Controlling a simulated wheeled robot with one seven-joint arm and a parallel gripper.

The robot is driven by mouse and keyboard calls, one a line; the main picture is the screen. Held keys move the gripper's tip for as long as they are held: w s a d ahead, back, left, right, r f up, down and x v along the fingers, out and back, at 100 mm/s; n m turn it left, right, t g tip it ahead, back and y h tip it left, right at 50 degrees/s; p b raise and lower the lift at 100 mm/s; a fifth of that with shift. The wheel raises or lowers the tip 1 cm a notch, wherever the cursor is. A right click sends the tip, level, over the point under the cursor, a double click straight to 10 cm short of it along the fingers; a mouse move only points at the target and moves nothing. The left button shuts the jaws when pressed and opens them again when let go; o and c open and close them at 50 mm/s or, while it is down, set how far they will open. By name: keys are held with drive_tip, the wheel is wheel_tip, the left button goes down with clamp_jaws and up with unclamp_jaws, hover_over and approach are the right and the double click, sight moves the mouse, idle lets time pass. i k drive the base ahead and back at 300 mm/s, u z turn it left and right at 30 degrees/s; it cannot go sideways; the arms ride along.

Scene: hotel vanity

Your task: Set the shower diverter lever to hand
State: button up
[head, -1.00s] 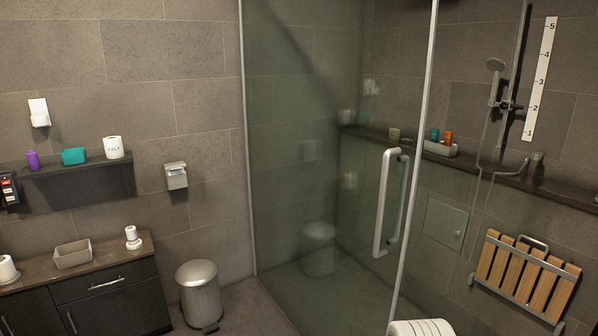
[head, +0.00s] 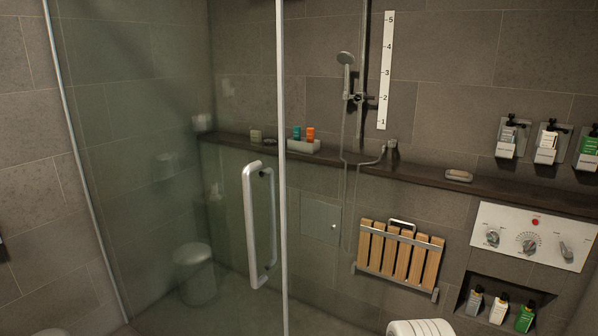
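A white control panel (head: 511,222) is fixed to the shower wall at the right of the head view. It carries a small knob (head: 492,238) on the left, a larger round dial (head: 529,243) in the middle and a grey lever (head: 566,250) on the right, which looks like the diverter lever. The lever appears tilted, with its marks too small to read. A hand shower (head: 346,61) hangs on a vertical rail left of the height scale. My gripper is not in view. Only a white rounded part of my arm shows at the bottom edge.
A glass panel with a handle (head: 250,225) covers the left side. A folded wooden seat (head: 398,256) hangs on the wall. A dark ledge (head: 420,172) runs above it. A niche (head: 545,294) under the panel holds several bottles. Dispensers (head: 548,142) hang above.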

sight(567, 252)
drive_tip(key=z, duration=1.05)
drive_tip(key=i, duration=2.55)
drive_tip(key=k, duration=1)
drive_tip(key=u, duration=2.4)
drive_tip(key=i, duration=0.35)
drive_tip(key=u, duration=0.6)
